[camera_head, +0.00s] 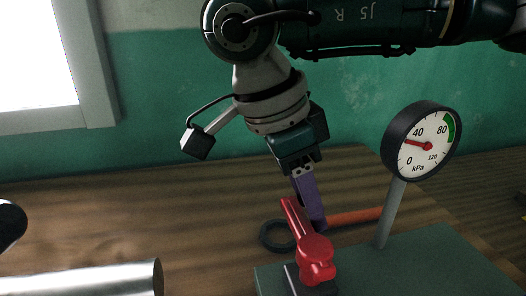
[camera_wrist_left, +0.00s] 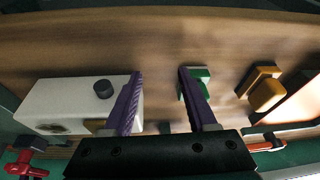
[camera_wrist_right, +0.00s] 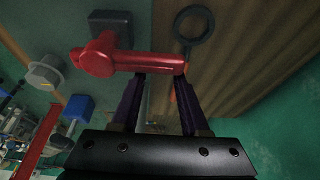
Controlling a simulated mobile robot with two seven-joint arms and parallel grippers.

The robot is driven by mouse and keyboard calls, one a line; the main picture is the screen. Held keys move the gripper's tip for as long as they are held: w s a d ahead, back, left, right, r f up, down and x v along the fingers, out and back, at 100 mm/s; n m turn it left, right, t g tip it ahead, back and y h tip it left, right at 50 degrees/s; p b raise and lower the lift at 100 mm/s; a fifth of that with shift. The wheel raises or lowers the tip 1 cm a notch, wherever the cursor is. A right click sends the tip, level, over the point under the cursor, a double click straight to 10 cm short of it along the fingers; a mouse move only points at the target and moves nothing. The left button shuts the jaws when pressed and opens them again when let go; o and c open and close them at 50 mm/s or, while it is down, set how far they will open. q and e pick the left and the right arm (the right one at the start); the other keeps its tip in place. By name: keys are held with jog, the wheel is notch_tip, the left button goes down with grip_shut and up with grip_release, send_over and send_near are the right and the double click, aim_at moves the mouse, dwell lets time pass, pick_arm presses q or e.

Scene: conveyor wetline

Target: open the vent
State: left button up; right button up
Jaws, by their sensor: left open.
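A red lever valve (camera_head: 316,250) stands on a dark block at the front of the green panel (camera_head: 430,262), its lever slanting up and to the left. My right gripper (camera_head: 318,224) points down just behind the lever, its purple fingers overlapping in the head view. In the right wrist view the fingers (camera_wrist_right: 160,80) are apart, and the red lever (camera_wrist_right: 145,62) lies crosswise at their tips; contact is unclear. The gauge (camera_head: 420,142) needle points left, a little below 40 kPa. My left gripper (camera_wrist_left: 160,75) is open and empty in the left wrist view.
A dark ring with an orange handle (camera_head: 352,216) lies behind the lever. A metal cylinder (camera_head: 85,280) is at lower left. The left wrist view shows a white box (camera_wrist_left: 70,98), a green block (camera_wrist_left: 203,72) and a yellow block (camera_wrist_left: 264,90). The table's middle left is clear.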

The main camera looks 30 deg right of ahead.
jog(key=shift+s+a+f, duration=0.1)
jog(key=shift+a, duration=0.25)
pick_arm(q)
jog(key=shift+s+d+r+p, duration=0.1)
jog(key=shift+r+p, duration=0.3)
pick_arm(e)
jog(key=shift+a+r, duration=0.15)
jog(key=shift+r, duration=0.35)
pick_arm(q)
jog(key=r+p, duration=0.2)
jog(key=shift+a+r+p, duration=0.3)
jog(key=shift+r+p, duration=0.05)
jog(key=shift+r, duration=0.05)
jog(key=shift+r+p, duration=0.25)
jog(key=shift+p, duration=0.05)
pick_arm(e)
jog(key=v, duration=0.5)
jog(key=shift+a+r, duration=0.25)
jog(key=shift+r, duration=0.1)
pick_arm(q)
jog(key=shift+f, duration=0.1)
